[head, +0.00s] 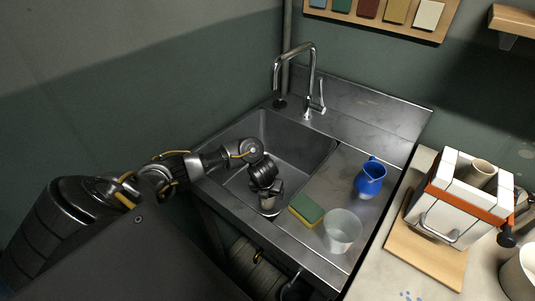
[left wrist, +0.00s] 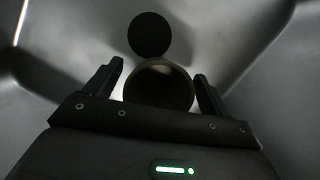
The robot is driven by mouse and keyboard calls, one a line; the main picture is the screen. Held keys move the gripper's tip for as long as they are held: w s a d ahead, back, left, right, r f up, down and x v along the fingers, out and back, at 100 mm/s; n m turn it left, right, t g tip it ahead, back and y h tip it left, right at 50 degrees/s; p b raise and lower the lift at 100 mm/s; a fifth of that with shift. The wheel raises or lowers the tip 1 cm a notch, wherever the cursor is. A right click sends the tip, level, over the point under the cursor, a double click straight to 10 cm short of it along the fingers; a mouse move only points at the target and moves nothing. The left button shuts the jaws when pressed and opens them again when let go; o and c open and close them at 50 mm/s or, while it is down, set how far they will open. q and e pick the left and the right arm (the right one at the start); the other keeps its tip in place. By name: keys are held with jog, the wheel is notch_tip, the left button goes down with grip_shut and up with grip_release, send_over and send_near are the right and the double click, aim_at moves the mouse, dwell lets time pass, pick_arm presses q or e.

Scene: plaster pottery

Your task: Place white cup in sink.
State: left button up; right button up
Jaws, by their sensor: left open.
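My left gripper (head: 268,192) reaches down into the sink basin (head: 303,150) near its front edge. In the left wrist view my left gripper (left wrist: 160,88) has its two fingers apart. A small round cup (left wrist: 158,84), shadowed with a thin pale rim, sits between or just beyond the fingers, with its opening facing the camera. I cannot tell whether either finger touches it. In the head view the arm and gripper mostly hide this cup. The round dark drain (left wrist: 150,34) lies just past it on the basin floor. My right gripper is not in view.
A blue jug (head: 370,178), a green-and-yellow sponge (head: 306,210) and a pale translucent tub (head: 342,231) stand on the drainboard right of the basin. The tap (head: 308,75) rises behind the basin. A strapped white mould (head: 463,200) stands on the right-hand worktop.

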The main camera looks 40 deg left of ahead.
aim_at(265, 203)
pick_arm(q)
jog(key=p+v, duration=0.7)
jog(key=v, duration=0.6)
jog(key=shift+w, duration=0.2)
jog(key=shift+r, duration=0.15)
